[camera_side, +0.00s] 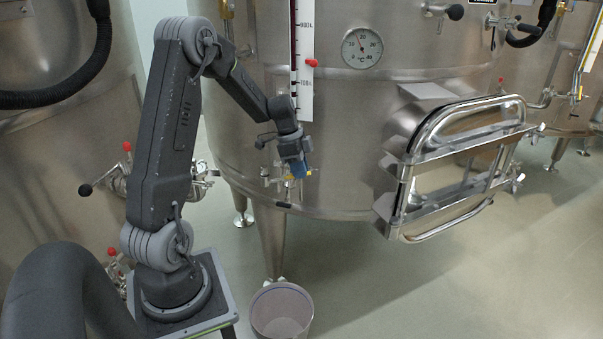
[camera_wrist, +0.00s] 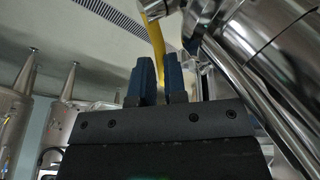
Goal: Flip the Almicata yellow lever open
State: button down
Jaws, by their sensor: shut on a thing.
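The yellow lever (camera_wrist: 156,40) shows in the wrist view as a narrow strip, rising from between my fingertips to a steel fitting at the top. My gripper (camera_wrist: 159,74) has its two blue fingers closed around the lever's lower end, with a narrow gap between them. In the side view my gripper (camera_side: 299,169) is at the valve (camera_side: 285,181) low on the front of the big steel vat. There the fingers hide most of the lever, and only a small yellow patch shows.
The steel vat (camera_side: 350,120) stands close behind my gripper, with a gauge (camera_side: 362,48) above. An open-framed hatch door (camera_side: 450,160) juts out at right. A bucket (camera_side: 281,312) stands on the floor below. In the wrist view a shiny steel pipe (camera_wrist: 262,100) runs close at right.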

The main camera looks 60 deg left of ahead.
jog(key=a+n+t, duration=0.1)
jog(key=r+n+t+h, duration=0.1)
jog(key=t, duration=0.1)
jog(key=shift+s+a+r+n+t+h, duration=0.1)
jog(key=shift+s+a+n+t+h, duration=0.2)
jog(key=shift+s+a, duration=0.1)
jog(key=shift+s+a+r+n+t+h, duration=0.2)
jog(key=shift+n+t, duration=0.25)
jog(key=shift+t, duration=0.3)
jog(key=shift+s+a+n+t+h, duration=0.2)
jog(key=shift+a+n+t, duration=0.15)
jog(key=shift+n+t, duration=0.25)
jog(key=shift+s+a+r+n+t+h, duration=0.1)
jog(key=shift+s+a+n+t, duration=0.2)
jog(key=shift+t, duration=0.55)
jog(key=shift+w, duration=0.1)
jog(key=c, duration=1.1)
grip_release()
jog(key=shift+c, duration=0.2)
